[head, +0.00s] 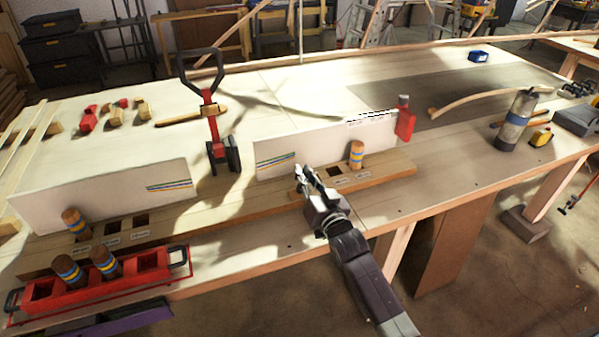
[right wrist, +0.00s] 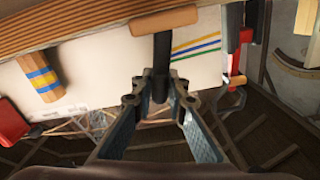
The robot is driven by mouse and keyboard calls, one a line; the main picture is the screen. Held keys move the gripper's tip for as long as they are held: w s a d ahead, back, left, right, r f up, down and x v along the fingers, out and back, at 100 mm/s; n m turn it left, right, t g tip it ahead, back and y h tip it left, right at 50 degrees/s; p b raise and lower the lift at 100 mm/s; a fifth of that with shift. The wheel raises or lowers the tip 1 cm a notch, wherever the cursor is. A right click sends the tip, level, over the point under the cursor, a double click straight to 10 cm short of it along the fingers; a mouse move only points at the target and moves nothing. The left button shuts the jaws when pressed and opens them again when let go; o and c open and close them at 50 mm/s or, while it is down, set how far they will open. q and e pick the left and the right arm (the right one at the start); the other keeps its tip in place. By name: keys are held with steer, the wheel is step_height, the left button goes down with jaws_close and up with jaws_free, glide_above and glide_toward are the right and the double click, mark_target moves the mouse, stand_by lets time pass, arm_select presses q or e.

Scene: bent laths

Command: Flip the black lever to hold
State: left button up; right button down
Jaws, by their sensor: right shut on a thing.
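The black lever (right wrist: 161,60) shows in the right wrist view as a dark upright bar against the white panel, by a small wooden piece (right wrist: 165,20). My right gripper (right wrist: 159,92) is shut on it, with one finger on each side. In the head view my right gripper (head: 306,174) is at the left end of the right slotted wooden board (head: 385,174), in front of the right white panel (head: 290,140). There the gripper hides most of the lever. I cannot read any hold mark. My left gripper is not in view.
A striped wooden peg (head: 356,154) stands in the right board. A red tool with a black loop handle (head: 213,120) stands between the panels. A red clamp (head: 405,120) is at the right panel's end. A red tray (head: 100,285) with striped pegs is at the front left.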

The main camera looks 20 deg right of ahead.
steer(key=shift+d+f+m, duration=0.25)
steer(key=shift+d+m, duration=0.3)
steer(key=shift+m, duration=0.45)
steer(key=c, duration=1.9)
jaws_free()
steer(key=shift+s, duration=0.1)
steer(key=s, duration=1.2)
steer(key=shift+d, duration=0.25)
